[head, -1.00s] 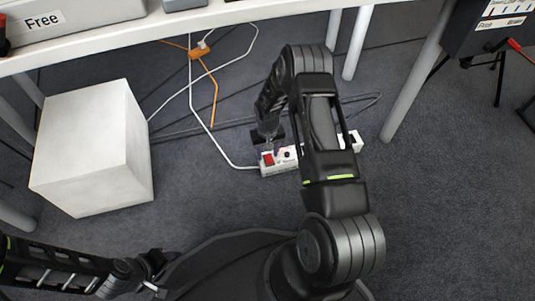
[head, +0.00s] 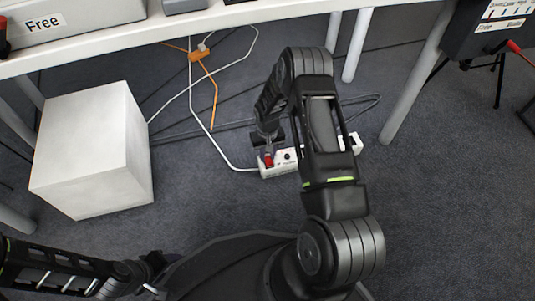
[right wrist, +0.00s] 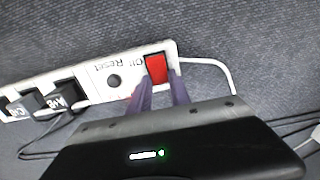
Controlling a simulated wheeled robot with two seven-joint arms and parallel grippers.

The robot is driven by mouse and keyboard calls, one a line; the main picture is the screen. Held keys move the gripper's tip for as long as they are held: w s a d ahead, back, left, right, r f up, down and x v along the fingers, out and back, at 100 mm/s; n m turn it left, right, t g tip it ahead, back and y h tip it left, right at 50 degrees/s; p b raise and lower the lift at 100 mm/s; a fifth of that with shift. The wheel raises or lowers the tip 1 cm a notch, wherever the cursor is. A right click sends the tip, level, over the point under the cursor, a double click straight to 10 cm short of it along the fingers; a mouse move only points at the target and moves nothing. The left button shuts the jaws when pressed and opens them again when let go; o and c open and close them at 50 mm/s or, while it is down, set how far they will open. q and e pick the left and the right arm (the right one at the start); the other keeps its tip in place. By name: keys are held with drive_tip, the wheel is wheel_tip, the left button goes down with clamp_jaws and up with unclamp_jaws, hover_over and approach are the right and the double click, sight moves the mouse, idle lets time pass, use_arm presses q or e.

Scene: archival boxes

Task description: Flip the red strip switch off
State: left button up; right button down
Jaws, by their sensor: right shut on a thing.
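The white power strip (head: 283,168) lies on the carpet under the table. Its red strip switch (head: 268,161) is at the strip's left end in the head view. In the right wrist view the red switch (right wrist: 156,69) sits beside the round reset button (right wrist: 114,80). My right gripper (head: 267,151) is down at the switch. The fingers partly hide the strip's near edge. My left arm lies at the lower left of the head view; its jaws cannot be made out.
A white box (head: 95,150) stands on the carpet at left. The table edge (head: 160,30) runs across the top, with white legs below. An orange cable (head: 213,90) and white cable (head: 192,100) lie behind the strip. Black plugs (right wrist: 62,96) fill sockets.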

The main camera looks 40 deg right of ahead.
drive_tip(key=shift+s+a+r+t+p, duration=0.25)
drive_tip(key=shift+t+p, duration=0.35)
drive_tip(key=shift+p, duration=0.2)
drive_tip(key=shift+s+t+h+p, duration=0.15)
drive_tip(key=shift+t+h+p, duration=0.25)
drive_tip(key=shift+t, duration=0.1)
drive_tip(key=shift+f+t, duration=0.1)
drive_tip(key=shift+t, duration=0.4)
drive_tip(key=c, duration=1.2)
unclamp_jaws()
drive_tip(key=shift+d, duration=0.1)
